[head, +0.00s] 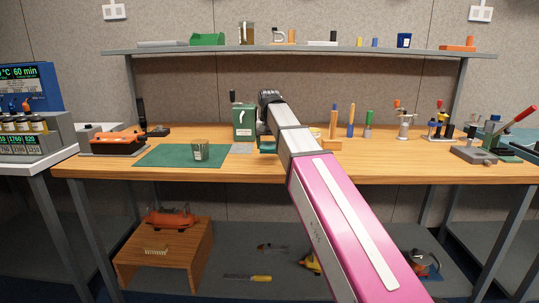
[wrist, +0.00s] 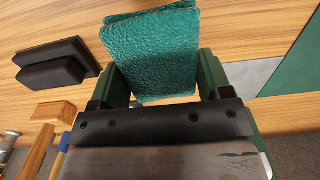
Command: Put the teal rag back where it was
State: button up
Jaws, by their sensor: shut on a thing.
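The teal rag (wrist: 150,55) is a textured, folded pad that sits between the two fingers of my gripper (wrist: 158,88) in the wrist view. My gripper is shut on it. In the head view, only a small teal strip of the rag (head: 267,144) shows beside my arm's end, over the wooden bench (head: 370,170). My arm hides most of the gripper there. Whether the rag touches the bench top, I cannot tell.
A green canister (head: 244,124) stands just left of my gripper. A grey square (head: 242,149) and a green mat (head: 150,157) with a cup (head: 200,151) lie further left. A black block (wrist: 52,65) is near the rag. Upright tools (head: 351,120) stand to the right.

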aim_at(270, 160)
jog(key=shift+w+d+f, duration=0.1)
jog(key=shift+f, duration=2)
jog(key=o, duration=0.8)
jog(key=shift+f, duration=0.15)
notch_tip(270, 160, up, 12)
jog(key=shift+r, duration=0.15)
